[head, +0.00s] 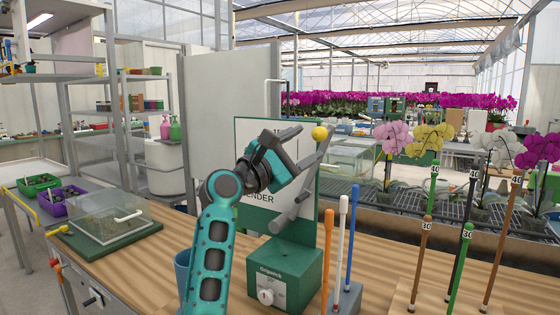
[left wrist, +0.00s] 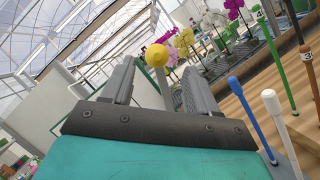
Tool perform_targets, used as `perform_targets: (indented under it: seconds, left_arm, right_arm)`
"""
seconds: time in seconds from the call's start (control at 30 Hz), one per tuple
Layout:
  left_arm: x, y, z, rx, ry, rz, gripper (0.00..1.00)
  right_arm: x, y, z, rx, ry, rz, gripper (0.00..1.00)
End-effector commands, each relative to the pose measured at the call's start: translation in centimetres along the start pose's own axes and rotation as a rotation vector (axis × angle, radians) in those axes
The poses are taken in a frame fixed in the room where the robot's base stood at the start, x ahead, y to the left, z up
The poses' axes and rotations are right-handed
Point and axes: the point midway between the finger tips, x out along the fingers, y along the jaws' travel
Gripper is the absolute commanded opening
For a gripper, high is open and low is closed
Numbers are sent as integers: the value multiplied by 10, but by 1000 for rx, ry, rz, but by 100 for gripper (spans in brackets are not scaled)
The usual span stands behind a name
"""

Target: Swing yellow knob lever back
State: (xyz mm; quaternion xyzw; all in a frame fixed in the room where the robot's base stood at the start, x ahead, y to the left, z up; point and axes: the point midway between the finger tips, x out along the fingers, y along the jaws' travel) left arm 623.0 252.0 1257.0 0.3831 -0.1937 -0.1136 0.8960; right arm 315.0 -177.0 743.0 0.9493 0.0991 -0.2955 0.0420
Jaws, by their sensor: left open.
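The yellow knob (head: 319,133) shows at the upper right of a panel with lettering (head: 250,150), which stands behind a green box (head: 284,278) with a white dial. My left gripper (head: 313,131) is open in front of the panel, its fingers reaching up and away. In the left wrist view the yellow knob (left wrist: 157,56) appears between the two spread fingertips (left wrist: 157,68). I cannot tell whether the fingers touch it. The lever's rod is largely hidden by the gripper. My right gripper is out of view.
An upright stand of orange, white and blue rods (head: 343,298) is close to the right of the green box. Numbered stakes (head: 425,250) stand farther right. A clear-lidded tray (head: 100,222) lies on the bench at left. A blue cup (head: 183,268) sits beside my arm.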

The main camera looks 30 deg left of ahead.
Motion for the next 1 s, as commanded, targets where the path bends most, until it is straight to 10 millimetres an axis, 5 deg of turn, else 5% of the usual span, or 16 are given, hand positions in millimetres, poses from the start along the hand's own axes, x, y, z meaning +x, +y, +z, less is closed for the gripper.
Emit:
perform_targets:
  seconds: [0.2, 0.4, 1.0]
  left_arm:
    - [-43, -1, -1, 1, 1, -1, 59]
    - [-64, -1, 0, 0, 1, -2, 59]
    - [-68, -2, -1, 4, 3, -6, 59]
  right_arm:
    - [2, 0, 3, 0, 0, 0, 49]
    - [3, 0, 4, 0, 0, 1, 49]
    - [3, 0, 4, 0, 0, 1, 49]
